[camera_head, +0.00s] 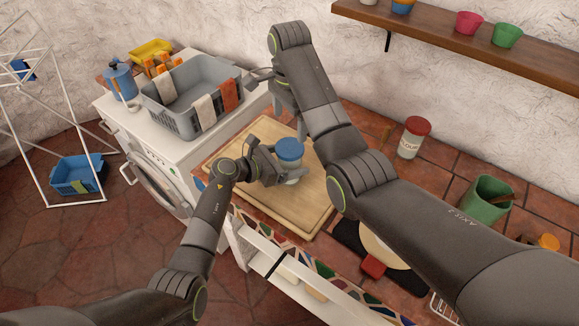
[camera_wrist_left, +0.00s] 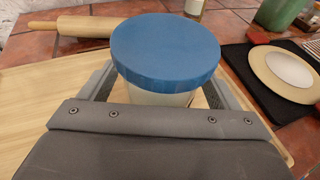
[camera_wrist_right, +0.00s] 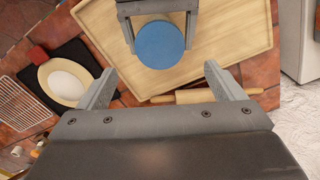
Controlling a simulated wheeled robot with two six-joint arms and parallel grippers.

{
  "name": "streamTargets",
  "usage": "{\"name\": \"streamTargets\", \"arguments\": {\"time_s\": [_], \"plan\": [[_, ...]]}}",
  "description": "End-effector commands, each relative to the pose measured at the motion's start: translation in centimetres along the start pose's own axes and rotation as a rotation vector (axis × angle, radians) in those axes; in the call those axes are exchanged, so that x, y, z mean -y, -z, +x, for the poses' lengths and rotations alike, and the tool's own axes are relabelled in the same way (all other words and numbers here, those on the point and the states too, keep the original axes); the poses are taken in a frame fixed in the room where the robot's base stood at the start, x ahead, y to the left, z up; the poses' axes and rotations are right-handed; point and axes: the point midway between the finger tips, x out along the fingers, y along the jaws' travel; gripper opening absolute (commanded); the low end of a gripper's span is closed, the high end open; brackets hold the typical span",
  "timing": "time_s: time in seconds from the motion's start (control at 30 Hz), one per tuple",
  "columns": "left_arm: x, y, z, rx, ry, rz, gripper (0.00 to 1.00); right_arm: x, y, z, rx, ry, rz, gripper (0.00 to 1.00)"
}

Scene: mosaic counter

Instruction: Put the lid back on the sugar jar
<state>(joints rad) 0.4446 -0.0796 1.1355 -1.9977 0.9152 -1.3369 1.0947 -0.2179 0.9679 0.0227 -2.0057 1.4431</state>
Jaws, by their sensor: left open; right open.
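A jar with a blue lid (camera_head: 289,150) on top stands upright on the wooden board (camera_head: 300,206). Its pale body (camera_head: 292,176) shows below the lid. In the left wrist view the blue lid (camera_wrist_left: 165,48) covers the jar's mouth. My left gripper (camera_head: 276,166) is open, with its fingers on either side of the jar below the lid; I cannot tell whether they touch it. My right gripper (camera_head: 275,95) is open and empty, above the far side of the board. The right wrist view looks down on the lid (camera_wrist_right: 160,44) beyond its fingers.
A rolling pin (camera_wrist_right: 190,97) lies at the board's far edge. A red-lidded jar (camera_head: 411,138), a green pot (camera_head: 488,198) and a plate on a dark mat (camera_wrist_left: 268,98) stand to the right. A grey laundry basket (camera_head: 187,123) sits on the washing machine at left.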

Motion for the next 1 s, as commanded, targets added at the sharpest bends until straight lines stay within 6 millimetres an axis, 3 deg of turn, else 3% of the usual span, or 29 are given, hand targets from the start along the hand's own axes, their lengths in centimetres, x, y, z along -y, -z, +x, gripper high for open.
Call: {"name": "streamTargets", "arguments": {"time_s": [0.37,0.87,1.0], "plan": [[0.00,-0.01,0.32,0.000,0.000,0.001,0.83,0.00,0.00,0.00,0.000,0.000,0.000,0.88],[-0.01,0.01,0.29,0.000,0.000,0.000,0.19,0.00,0.00,0.00,0.000,0.000,0.000,0.88],[-0.01,0.02,0.29,-0.001,0.000,0.000,0.01,0.00,0.00,0.00,0.000,0.000,-0.012,0.79]]}}
